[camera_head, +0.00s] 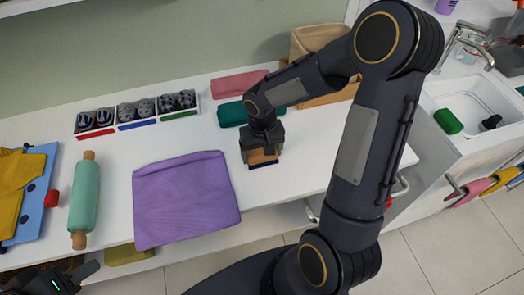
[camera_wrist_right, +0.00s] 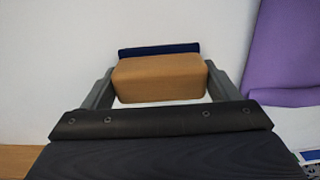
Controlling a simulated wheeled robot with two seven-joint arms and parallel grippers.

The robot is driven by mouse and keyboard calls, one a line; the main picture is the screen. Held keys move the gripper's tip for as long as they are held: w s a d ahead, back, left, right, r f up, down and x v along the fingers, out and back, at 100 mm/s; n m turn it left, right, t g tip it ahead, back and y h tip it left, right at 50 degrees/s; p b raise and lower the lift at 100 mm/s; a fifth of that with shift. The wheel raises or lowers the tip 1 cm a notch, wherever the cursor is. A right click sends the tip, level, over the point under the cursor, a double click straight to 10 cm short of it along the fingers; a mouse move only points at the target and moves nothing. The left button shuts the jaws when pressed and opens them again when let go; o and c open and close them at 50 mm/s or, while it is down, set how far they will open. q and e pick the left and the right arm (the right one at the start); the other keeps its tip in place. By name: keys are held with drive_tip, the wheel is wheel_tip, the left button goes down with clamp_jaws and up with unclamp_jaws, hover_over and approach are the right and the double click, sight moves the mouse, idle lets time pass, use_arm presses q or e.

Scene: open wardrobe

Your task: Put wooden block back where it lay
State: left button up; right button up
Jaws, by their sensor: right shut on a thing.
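The wooden block (camera_head: 262,156) is tan and box-shaped. My right gripper (camera_head: 262,150) is shut on it, over the white tabletop right of the purple cloth. In the right wrist view the wooden block (camera_wrist_right: 160,78) sits between the two fingers of my right gripper (camera_wrist_right: 160,88). A thin dark blue strip (camera_wrist_right: 158,50) lies along the block's far side in that view; it also shows below the block in the head view (camera_head: 264,165). I cannot tell whether the block touches the table. My left gripper (camera_head: 75,277) is at the lower left corner, partly cut off.
A folded purple cloth (camera_head: 186,200) lies left of the block. A green rolling pin (camera_head: 83,200) and a sorting tray (camera_head: 137,112) with dark items are further left. Pink (camera_head: 238,83) and green (camera_head: 232,114) folded cloths lie behind. A sink (camera_head: 475,105) is at right.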

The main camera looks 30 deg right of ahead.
sight(262, 150)
drive_tip(key=shift+f, duration=0.2)
drive_tip(key=o, duration=0.9)
wheel_tip(262, 150, up, 12)
drive_tip(key=s+a+r+t+y, duration=0.1)
drive_tip(key=s+t, duration=0.1)
drive_tip(key=s, duration=0.3)
drive_tip(key=s+a+r+t+y, duration=0.1)
drive_tip(key=s+r, duration=0.1)
drive_tip(key=s, duration=0.4)
drive_tip(key=s+a+r+n+t+y, duration=0.1)
drive_tip(key=s+a+r+t, duration=0.1)
drive_tip(key=s, duration=0.4)
drive_tip(key=shift+t+y+p, duration=0.3)
drive_tip(key=shift+y+p, duration=0.05)
drive_tip(key=shift+y, duration=0.05)
